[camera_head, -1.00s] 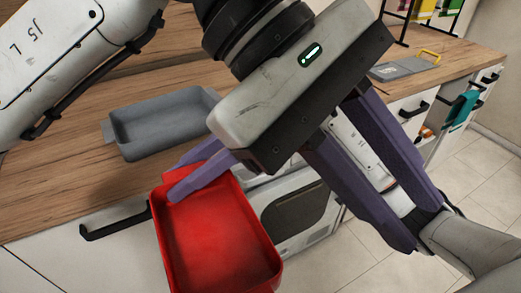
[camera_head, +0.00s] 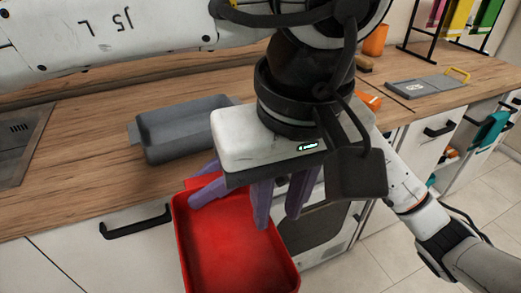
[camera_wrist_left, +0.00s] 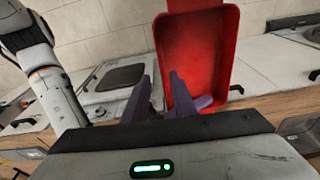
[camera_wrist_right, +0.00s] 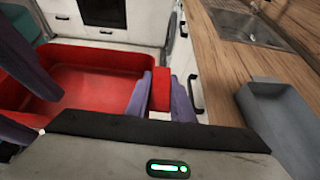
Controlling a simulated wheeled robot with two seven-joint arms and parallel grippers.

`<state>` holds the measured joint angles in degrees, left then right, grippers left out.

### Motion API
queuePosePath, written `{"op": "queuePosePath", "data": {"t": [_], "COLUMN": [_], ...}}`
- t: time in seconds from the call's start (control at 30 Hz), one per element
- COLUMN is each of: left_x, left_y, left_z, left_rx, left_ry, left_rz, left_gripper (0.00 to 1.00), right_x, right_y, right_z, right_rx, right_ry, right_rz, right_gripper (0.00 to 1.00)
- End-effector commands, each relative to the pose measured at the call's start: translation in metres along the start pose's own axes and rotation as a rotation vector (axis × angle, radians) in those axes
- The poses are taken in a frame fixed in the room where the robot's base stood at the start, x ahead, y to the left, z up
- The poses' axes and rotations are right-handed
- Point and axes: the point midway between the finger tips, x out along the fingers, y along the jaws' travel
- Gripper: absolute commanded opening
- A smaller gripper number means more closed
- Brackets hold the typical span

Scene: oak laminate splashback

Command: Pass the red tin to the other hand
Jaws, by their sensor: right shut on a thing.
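The red tin (camera_head: 235,250) is a rectangular, open-topped tray held in the air in front of the counter, and its inside looks empty. My right gripper (camera_head: 192,194) is shut on its end tab, which shows between the fingers in the right wrist view (camera_wrist_right: 160,90). My left gripper (camera_head: 278,217) points down at the tin's right side, with its fingers apart. In the right wrist view, one left finger is over the tin and the other outside its near wall. In the left wrist view the tin (camera_wrist_left: 200,45) stands behind the right finger. Contact there cannot be told.
A grey tray (camera_head: 185,130) sits on the wooden counter (camera_head: 75,175). A sink (camera_wrist_right: 250,25) is set into the counter. A grey board with a yellow handle (camera_head: 428,86) and a rack lie further right. Drawer handles (camera_head: 135,222) stick out below the counter.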

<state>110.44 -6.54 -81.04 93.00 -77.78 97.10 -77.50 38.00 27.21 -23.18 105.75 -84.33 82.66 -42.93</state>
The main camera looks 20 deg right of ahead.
Motion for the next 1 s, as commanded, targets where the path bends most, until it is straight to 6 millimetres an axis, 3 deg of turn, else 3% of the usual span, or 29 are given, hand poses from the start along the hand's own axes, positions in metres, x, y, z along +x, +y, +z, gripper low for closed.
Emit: {"op": "queuePosePath", "data": {"t": [0.1, 0.3, 0.7, 0.83, 1.0], "left_x": [0.021, 0.043, 0.05, 0.05, 0.05], "left_y": [0.0, 0.0, 0.0, 0.0, 0.001], "left_z": [0.001, 0.001, 0.0, 0.0, 0.001], "left_rx": [0.0, -0.001, -0.001, -0.001, 0.0], "left_ry": [-0.003, -0.002, -0.001, -0.001, -0.001], "left_rz": [0.0, 0.0, 0.002, 0.002, 0.004], "left_gripper": [0.24, 0.24, 0.24, 0.02, 0.0], "right_x": [0.0, 0.0, 0.0, 0.0, 0.0], "right_y": [0.0, 0.0, 0.0, 0.0, 0.0], "right_z": [0.001, 0.001, 0.001, 0.001, 0.001], "right_rx": [0.0, 0.0, 0.0, 0.0, 0.0], "right_ry": [-0.002, -0.002, -0.002, -0.002, -0.003], "right_rz": [0.0, 0.0, 0.0, 0.0, 0.0], "right_gripper": [0.0, 0.0, 0.0, 0.0, 0.0]}}
